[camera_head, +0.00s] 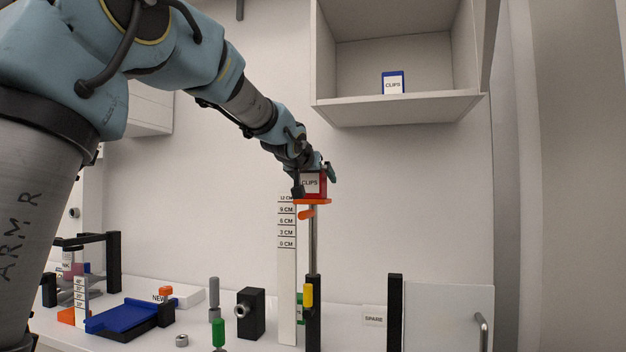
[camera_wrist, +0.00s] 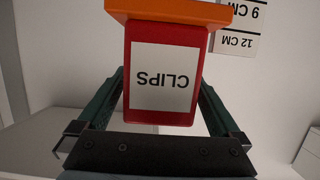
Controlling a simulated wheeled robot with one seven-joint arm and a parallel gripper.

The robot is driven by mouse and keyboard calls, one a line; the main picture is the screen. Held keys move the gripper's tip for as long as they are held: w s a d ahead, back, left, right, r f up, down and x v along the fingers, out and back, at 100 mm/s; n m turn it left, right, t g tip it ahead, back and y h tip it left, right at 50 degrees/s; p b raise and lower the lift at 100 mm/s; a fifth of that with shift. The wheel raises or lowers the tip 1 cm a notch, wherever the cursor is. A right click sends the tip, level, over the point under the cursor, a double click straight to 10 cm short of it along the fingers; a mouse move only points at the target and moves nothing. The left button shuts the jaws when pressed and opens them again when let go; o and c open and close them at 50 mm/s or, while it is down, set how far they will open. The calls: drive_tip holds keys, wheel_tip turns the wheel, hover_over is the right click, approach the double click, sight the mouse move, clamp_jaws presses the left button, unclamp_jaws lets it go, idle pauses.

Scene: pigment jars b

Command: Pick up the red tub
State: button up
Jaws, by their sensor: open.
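The red tub (camera_head: 322,186) with a white "CLIPS" label stands on a small orange platform (camera_head: 312,201) at the top of a metal post. My gripper (camera_head: 314,178) is at the tub, with one finger showing on each side of it. In the wrist view the tub (camera_wrist: 163,115) appears upside down between the two green fingers of my gripper (camera_wrist: 162,88), below the orange platform (camera_wrist: 185,12). The jaws are open, with a narrow gap showing beside the tub. The tub's far side is hidden.
A white height scale (camera_head: 287,270) stands just left of the post. A blue "CLIPS" tub (camera_head: 392,76) sits in the open wall cabinet (camera_head: 400,108).

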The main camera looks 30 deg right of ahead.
drive_tip(key=shift+w+d+f, duration=0.2)
drive_tip(key=shift+w+d, duration=0.3)
drive_tip(key=shift+c, duration=0.2)
drive_tip(key=c, duration=1.3)
